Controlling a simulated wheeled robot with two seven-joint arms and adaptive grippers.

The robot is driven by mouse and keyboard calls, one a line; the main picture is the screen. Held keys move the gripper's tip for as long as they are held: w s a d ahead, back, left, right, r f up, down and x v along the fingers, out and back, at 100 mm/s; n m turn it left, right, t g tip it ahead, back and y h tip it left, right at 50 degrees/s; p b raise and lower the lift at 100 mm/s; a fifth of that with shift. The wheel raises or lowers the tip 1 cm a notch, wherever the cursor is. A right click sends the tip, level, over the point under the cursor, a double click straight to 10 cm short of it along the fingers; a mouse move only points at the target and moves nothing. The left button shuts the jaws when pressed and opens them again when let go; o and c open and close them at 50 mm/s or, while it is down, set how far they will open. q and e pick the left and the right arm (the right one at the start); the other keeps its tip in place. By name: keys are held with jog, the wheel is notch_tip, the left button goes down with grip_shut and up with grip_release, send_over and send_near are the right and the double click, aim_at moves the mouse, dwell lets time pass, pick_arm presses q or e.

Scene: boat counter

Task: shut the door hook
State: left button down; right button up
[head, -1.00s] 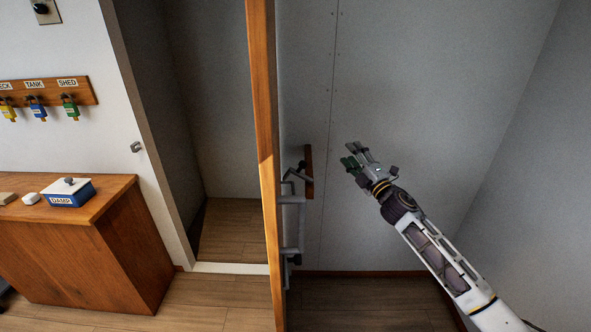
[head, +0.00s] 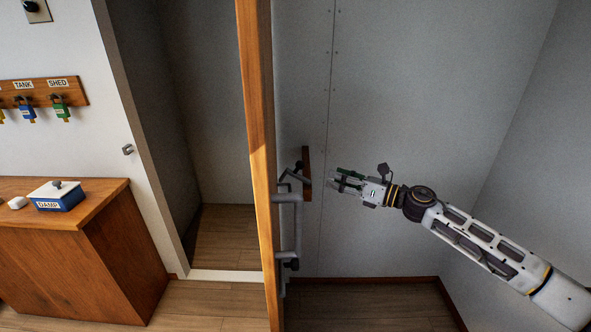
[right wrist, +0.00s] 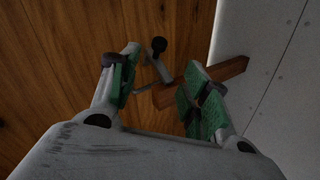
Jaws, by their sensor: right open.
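The wooden door (head: 259,150) stands open, its edge toward me in the head view. On its right face is a thin grey metal hook (head: 286,180) with a dark knob; the right wrist view shows the rod and round black knob (right wrist: 158,46) just beyond my fingers. A small grey catch (head: 128,149) sits on the white wall left of the doorway. My right gripper (head: 335,181) is open and empty, a little right of the hook and apart from it. Its green pads also show in the right wrist view (right wrist: 160,97). My left gripper is not in view.
A grey pull bar (head: 298,225) runs down the door below the hook. A wooden strip (head: 307,174) stands close behind the hook. A wooden counter (head: 100,215) with a blue box (head: 58,198) is at the left. Grey walls enclose my right arm.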

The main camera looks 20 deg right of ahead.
aim_at(300, 167)
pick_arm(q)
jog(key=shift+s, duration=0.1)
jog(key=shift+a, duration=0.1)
pick_arm(e)
jog(key=shift+w+a, duration=0.1)
jog(key=shift+a, duration=0.05)
dwell(0.3)
jog(key=shift+p+x, duration=1.8)
jog(key=shift+x, duration=3.95)
jog(key=shift+w+a, duration=0.35)
jog(key=shift+a, duration=0.05)
jog(key=shift+w+a, duration=0.3)
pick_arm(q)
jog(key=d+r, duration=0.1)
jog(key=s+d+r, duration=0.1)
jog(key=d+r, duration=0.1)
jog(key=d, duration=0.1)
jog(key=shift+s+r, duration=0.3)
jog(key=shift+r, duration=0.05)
